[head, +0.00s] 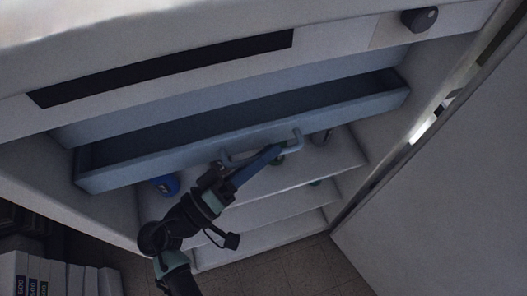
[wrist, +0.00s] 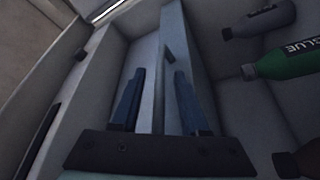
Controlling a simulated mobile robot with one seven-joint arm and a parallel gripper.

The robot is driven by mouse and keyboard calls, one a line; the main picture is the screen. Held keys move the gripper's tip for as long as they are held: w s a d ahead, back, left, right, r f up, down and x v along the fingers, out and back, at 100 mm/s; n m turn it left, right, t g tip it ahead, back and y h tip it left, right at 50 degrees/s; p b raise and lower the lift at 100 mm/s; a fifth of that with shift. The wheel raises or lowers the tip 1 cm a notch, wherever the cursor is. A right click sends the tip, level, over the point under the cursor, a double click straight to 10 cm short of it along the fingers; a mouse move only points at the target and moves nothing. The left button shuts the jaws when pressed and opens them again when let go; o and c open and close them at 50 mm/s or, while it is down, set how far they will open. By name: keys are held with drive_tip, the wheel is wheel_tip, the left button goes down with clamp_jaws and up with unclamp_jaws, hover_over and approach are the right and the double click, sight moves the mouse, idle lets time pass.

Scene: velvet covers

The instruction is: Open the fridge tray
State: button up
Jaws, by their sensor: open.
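The fridge tray (head: 130,178) is a long pale blue-grey drawer under the top of the open fridge. Its dark inside shows behind its front wall, which has a bar handle (head: 298,141). My gripper (head: 277,152) is at the handle, its blue fingers pointing up to the right. In the wrist view my gripper (wrist: 158,74) is open, one finger on each side of the tray's front edge (wrist: 172,25) as seen from there. A part of the handle (wrist: 168,54) shows just beyond the fingertips. I cannot tell whether the fingers touch it.
The fridge door (head: 440,185) stands open at the right. Shelves (head: 265,208) lie below the tray, with a blue item (head: 166,185) on one. A green bottle (wrist: 285,62) and a grey bottle (wrist: 262,20) show in the wrist view. Books (head: 60,278) stand at the lower left.

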clamp_jaws()
idle(1.3)
